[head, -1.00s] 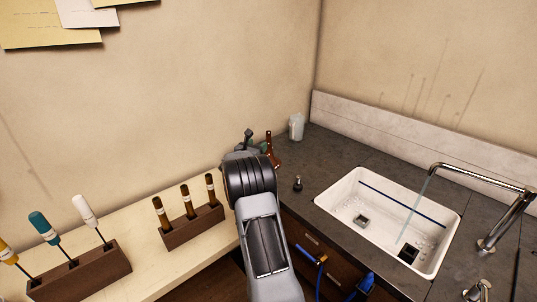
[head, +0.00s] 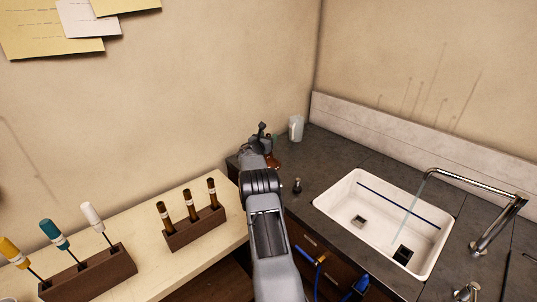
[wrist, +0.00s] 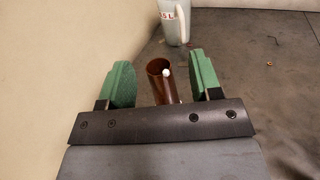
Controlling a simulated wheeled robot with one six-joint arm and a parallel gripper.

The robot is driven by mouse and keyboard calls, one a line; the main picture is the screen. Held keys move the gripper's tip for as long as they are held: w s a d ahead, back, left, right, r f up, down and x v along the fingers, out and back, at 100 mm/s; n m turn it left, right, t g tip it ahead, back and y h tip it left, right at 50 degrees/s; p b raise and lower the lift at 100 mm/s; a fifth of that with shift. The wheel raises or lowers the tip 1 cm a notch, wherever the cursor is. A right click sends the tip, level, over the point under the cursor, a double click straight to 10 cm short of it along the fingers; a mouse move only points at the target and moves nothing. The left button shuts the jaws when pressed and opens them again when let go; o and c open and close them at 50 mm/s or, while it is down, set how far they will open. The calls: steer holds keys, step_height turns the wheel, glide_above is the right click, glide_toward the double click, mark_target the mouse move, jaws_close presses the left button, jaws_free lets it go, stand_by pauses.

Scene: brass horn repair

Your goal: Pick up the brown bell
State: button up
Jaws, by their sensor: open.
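The brown bell (head: 273,162) is on the dark countertop in the back corner, largely hidden behind my arm in the head view. In the wrist view the bell (wrist: 157,88) shows as a brown tube with its round open end toward the camera, and a small white spot at its rim. My gripper (wrist: 163,80) is open, with one green finger on each side of the bell. A gap shows between the bell and each finger, so it is not gripped. The bell's lower part is hidden behind the gripper body.
A pale measuring jug (wrist: 175,20) stands just behind the bell; it also shows in the head view (head: 296,128). A small dark bottle (head: 297,186) stands right of my arm, before the white sink (head: 342,240). The wall is close on the left.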

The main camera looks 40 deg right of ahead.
steer(key=shift+w+d, duration=0.1)
steer(key=shift+d, duration=0.3)
jaws_close()
stand_by(0.4)
